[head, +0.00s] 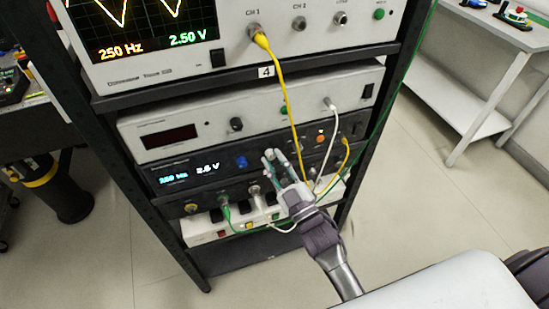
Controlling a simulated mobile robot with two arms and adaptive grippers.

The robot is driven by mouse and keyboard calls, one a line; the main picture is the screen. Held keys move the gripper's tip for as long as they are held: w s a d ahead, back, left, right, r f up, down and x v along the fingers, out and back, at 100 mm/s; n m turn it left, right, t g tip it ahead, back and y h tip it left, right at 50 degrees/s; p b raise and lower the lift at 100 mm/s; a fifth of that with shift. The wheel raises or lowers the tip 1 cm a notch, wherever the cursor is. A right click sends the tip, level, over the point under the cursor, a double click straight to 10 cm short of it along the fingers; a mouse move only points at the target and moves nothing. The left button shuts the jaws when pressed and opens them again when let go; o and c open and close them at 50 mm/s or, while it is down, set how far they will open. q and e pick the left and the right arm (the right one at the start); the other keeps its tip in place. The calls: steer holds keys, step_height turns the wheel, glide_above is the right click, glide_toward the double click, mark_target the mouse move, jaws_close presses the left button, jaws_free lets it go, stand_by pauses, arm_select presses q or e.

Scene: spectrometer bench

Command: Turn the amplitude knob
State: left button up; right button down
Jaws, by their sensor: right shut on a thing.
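The dark generator unit (170,181) sits in the rack, its display (190,173) lit with a blue frequency figure and a white "2.5 V". A blue knob (241,162) shows on its panel just left of my right gripper. My right gripper (271,158) reaches in from the lower right, its fingertips at the panel. It is shut on what seems to be the amplitude knob, which the fingers mostly hide. An orange knob or button (320,138) is to its right. My left gripper is not in view.
The oscilloscope (235,60) above shows a yellow trace, "250 Hz" and "2.50 V". A yellow cable (284,80) and a white cable (330,150) hang close around my right gripper. A power strip (201,228) lies below. A white side table (480,75) stands right, with clear floor before it.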

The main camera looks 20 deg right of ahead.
steer(key=shift+n+g+y, duration=0.3)
steer(key=shift+n+y, duration=0.2)
steer(key=shift+n, duration=0.5)
steer(key=c, duration=1)
jaws_free()
steer(key=v, duration=1.2)
steer(key=s+f+m+g+h, duration=0.1)
steer(key=s+f+m+g, duration=0.15)
steer(key=f, duration=0.75)
steer(key=s+d+f+m+g+h, duration=0.1)
steer(key=f+g+h, duration=0.15)
steer(key=f, duration=0.65)
steer(key=s+f+m+g+h, duration=0.15)
steer(key=f+g, duration=0.25)
steer(key=f, duration=0.6)
steer(key=s+d+f+m+g, duration=0.1)
steer(key=s+d+f+g, duration=0.1)
steer(key=s+f+g, duration=0.3)
steer(key=s+d+f+m+g+h, duration=0.1)
steer(key=s+f+g, duration=0.4)
steer(key=s+f, duration=0.9)
steer(key=s+d+m, duration=0.1)
steer(key=s, duration=0.7)
steer(key=shift+s+f+g, duration=0.2)
steer(key=shift+f+g, duration=0.1)
steer(key=shift+g, duration=0.1)
